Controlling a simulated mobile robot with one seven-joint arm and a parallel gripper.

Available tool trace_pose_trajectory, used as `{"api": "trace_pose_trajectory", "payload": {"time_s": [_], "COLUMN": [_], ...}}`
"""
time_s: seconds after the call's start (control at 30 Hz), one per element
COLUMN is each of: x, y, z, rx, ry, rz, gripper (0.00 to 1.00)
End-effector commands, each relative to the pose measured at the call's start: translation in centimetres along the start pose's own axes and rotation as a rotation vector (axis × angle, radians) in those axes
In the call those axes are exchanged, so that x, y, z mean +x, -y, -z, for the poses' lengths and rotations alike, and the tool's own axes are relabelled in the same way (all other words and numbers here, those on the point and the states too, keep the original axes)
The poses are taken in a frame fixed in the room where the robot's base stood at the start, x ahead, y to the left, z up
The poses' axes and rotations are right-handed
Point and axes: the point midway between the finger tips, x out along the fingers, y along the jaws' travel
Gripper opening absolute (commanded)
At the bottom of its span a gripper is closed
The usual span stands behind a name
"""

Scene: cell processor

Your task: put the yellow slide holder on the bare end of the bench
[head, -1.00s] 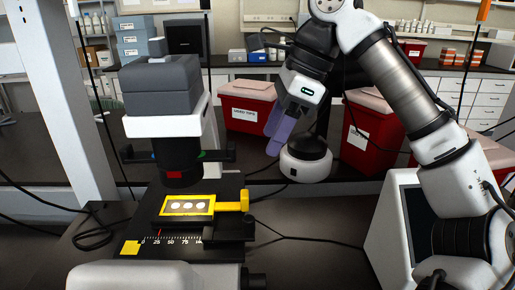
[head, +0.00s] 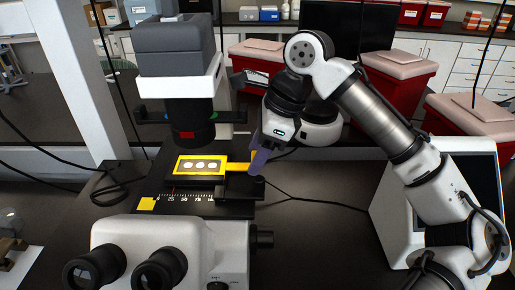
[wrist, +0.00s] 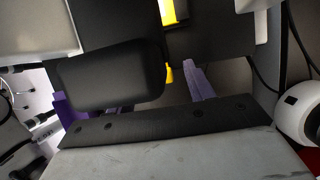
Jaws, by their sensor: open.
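The yellow slide holder (head: 177,166) lies on the black microscope stage, with pale round spots on it and a yellow handle reaching right. In the wrist view, parts of the yellow holder (wrist: 168,12) show at the top centre. My gripper (head: 262,158) has purple fingers and is at the handle's right end, partly hiding it. In the wrist view the fingers are spread wide with nothing held between them. I cannot tell whether they touch the handle. The dark bench (head: 315,225) has a bare stretch right of the microscope.
The microscope (head: 178,90) rises over the stage, with its eyepieces (head: 130,273) in front. A white-framed monitor (head: 480,185) stands right. Red bins (head: 405,95) stand behind my arm. Thin black cables cross the bench. A clear dish (head: 10,222) is at the left edge.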

Motion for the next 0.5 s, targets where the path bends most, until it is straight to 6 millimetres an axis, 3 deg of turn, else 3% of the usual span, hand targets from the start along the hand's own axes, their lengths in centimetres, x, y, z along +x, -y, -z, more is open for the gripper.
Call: {"api": "trace_pose_trajectory", "payload": {"time_s": [0.2,0.5], "x": [0.02,-0.01], "y": [0.01,0.01], "z": [0.00,0.00], "rx": [0.000,0.000], "ry": [0.000,0.000], "rz": [0.000,0.000], "gripper": [0.51,0.12]}}
